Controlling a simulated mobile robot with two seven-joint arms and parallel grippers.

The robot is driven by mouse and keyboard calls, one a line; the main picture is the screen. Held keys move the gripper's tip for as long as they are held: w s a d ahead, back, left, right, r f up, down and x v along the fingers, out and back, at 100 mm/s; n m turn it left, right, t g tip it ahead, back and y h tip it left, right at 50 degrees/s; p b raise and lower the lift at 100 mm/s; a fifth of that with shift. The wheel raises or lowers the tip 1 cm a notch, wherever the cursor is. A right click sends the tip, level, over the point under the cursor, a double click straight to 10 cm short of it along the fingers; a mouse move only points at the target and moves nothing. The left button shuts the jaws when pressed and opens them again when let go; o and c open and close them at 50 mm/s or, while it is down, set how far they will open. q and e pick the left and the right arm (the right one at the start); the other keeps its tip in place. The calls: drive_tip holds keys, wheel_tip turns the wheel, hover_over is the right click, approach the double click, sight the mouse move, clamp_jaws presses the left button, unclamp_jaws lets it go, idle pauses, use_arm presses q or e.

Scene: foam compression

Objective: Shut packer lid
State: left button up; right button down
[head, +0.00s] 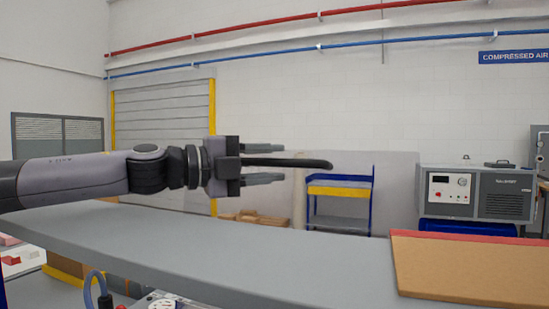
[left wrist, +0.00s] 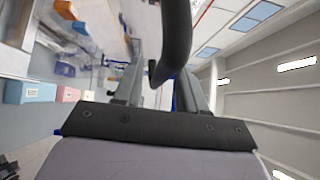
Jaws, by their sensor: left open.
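My left gripper (head: 276,163) reaches in from the left above a long grey surface and points right. Its two fingers are apart, one above the other. A black rounded bar, which looks like a handle (head: 310,163), runs between the fingers and sticks out past their tips. In the left wrist view the same dark curved bar (left wrist: 176,40) comes down from the top towards the gap between the open fingers. I cannot tell whether it touches either finger. The packer lid cannot be made out for certain. My right gripper is not in view.
The long grey surface (head: 150,243) crosses the front. A brown board (head: 470,268) with a red edge lies at right. A blue and yellow cart (head: 340,190), cardboard boxes (head: 255,218) and a grey machine (head: 475,192) stand behind.

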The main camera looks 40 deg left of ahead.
use_arm(q)
drive_tip(key=shift+w+d, duration=0.25)
drive_tip(key=shift+w, duration=0.35)
clamp_jaws()
drive_tip(key=w+a+f+n+g, duration=0.1)
drive_tip(key=w+a, duration=0.1)
drive_tip(key=w, duration=0.3)
drive_tip(key=w+a+f+n+g, duration=0.1)
drive_tip(key=w+g, duration=0.1)
drive_tip(key=w, duration=0.4)
drive_tip(key=shift+w+a+f+n+y, duration=0.25)
drive_tip(key=shift+w+a+n+y, duration=0.05)
drive_tip(key=shift+a+n+y, duration=0.1)
